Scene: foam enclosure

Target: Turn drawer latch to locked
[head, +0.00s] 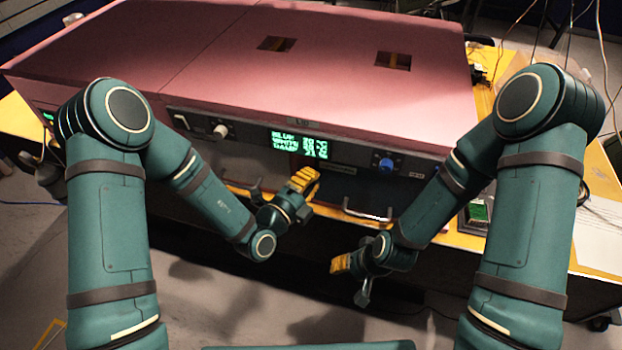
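The pink foam enclosure (225,75) has a dark front panel with a lit green display (300,145). A blue round knob (386,164) is right of the display and a pale knob (220,130) is left of it. Below the panel is a drawer front with a metal handle (367,214). I cannot make out for sure which part is the drawer latch, or its setting. My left gripper (305,181) has yellow fingers close in front of the panel, below the display. My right gripper (343,264) is lower, in front of the drawer and apart from it. Neither gripper's finger gap is clear.
The enclosure stands on a yellow-topped bench (470,238). Another handle, partly hidden, is near my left wrist. A small device with a green screen (478,212) lies on the right. Cables hang at the upper right. The floor in front is free.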

